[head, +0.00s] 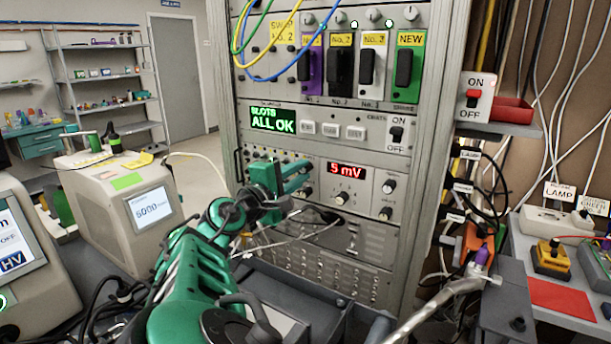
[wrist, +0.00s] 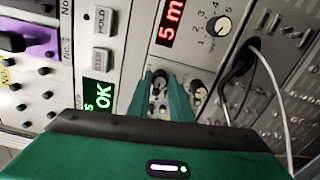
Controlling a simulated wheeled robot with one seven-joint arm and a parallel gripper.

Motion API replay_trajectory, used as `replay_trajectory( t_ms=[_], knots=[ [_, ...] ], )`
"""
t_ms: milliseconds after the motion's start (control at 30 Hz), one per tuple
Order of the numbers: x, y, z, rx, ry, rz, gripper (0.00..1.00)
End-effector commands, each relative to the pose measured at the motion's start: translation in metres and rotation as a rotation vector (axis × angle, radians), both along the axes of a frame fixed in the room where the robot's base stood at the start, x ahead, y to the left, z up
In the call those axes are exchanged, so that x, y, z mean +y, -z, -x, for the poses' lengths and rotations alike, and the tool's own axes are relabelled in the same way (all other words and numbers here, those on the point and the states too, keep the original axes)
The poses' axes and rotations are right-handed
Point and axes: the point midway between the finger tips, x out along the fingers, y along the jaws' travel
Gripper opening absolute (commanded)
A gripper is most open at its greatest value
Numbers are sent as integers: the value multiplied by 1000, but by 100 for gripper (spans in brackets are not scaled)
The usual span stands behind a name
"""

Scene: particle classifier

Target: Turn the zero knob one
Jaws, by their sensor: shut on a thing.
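My gripper (head: 304,176) reaches the front of the instrument panel, left of the red "5 mV" display (head: 346,170). In the wrist view, its green fingers (wrist: 160,84) are closed around a small knob (wrist: 159,79) to the left of the display along the panel. The fingers hide much of this knob, and its label cannot be read. Another pale-topped knob (wrist: 198,90) sits just beside the fingers. A dark knob with a numbered scale (wrist: 219,26) lies below the display. In the head view, the gripper covers the held knob.
More knobs (head: 389,186) sit right of the display. The green "ALL OK" screen (head: 272,119) and its buttons are just above. Cables plug in below (wrist: 258,75), close to the gripper. Yellow and blue wires (head: 275,65) hang over the upper modules.

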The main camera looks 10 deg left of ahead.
Motion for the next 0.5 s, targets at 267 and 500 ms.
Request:
replay_trajectory(
  t_ms=[267, 500],
  knots=[
    [5, 5, 3, 57, -11, 140, 0],
    [6, 6, 3, 76, -11, 192, 0]
  ],
)
